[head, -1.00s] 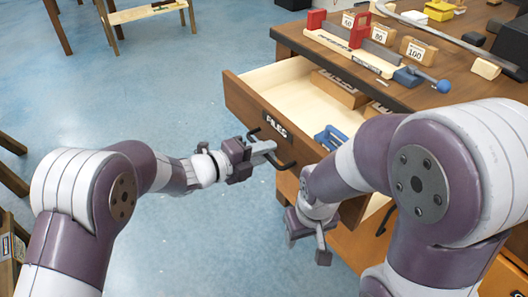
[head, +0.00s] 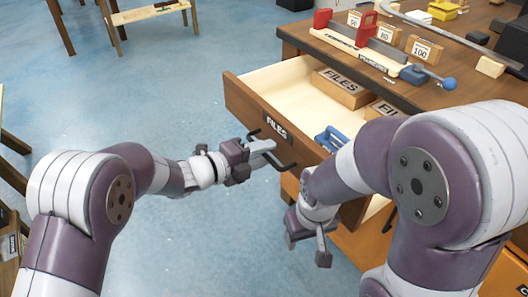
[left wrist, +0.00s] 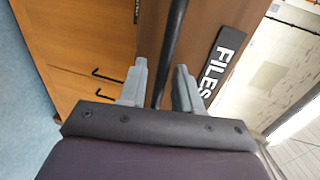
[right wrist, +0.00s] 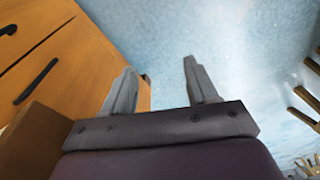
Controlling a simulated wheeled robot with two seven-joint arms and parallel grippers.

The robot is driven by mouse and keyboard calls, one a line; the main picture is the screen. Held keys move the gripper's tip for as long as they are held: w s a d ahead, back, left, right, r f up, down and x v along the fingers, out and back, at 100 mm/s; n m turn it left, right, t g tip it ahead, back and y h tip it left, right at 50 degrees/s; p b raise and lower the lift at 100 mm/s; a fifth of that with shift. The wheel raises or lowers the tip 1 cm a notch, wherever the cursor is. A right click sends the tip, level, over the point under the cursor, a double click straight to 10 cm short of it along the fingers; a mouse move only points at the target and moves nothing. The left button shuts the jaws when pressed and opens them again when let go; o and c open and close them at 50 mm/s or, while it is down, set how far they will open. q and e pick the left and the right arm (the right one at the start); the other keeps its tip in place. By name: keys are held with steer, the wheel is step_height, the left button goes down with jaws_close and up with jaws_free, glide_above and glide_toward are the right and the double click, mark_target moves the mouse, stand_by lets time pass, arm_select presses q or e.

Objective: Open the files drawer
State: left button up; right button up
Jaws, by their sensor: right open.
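The files drawer (head: 250,106), a wooden drawer with a dark FILES label, stands well open under the bench top. Its label also shows in the left wrist view (left wrist: 222,62). My left gripper (head: 266,153) is at the drawer's black handle (head: 284,157). My right gripper (head: 308,244) is open and empty, low in front of the lower drawers. My right arm hides the drawer's right end.
Inside the drawer are wooden blocks labelled FILES (head: 341,87) and a blue object (head: 330,138). The bench top (head: 300,36) carries a red-ended tool (head: 350,40) and numbered blocks (head: 424,50). Lower orange drawers (head: 365,242) are at right.

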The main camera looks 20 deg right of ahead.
arm_select(q)
steer(key=p+v, duration=0.2)
steer(key=v, duration=1)
steer(key=shift+a, duration=0.2)
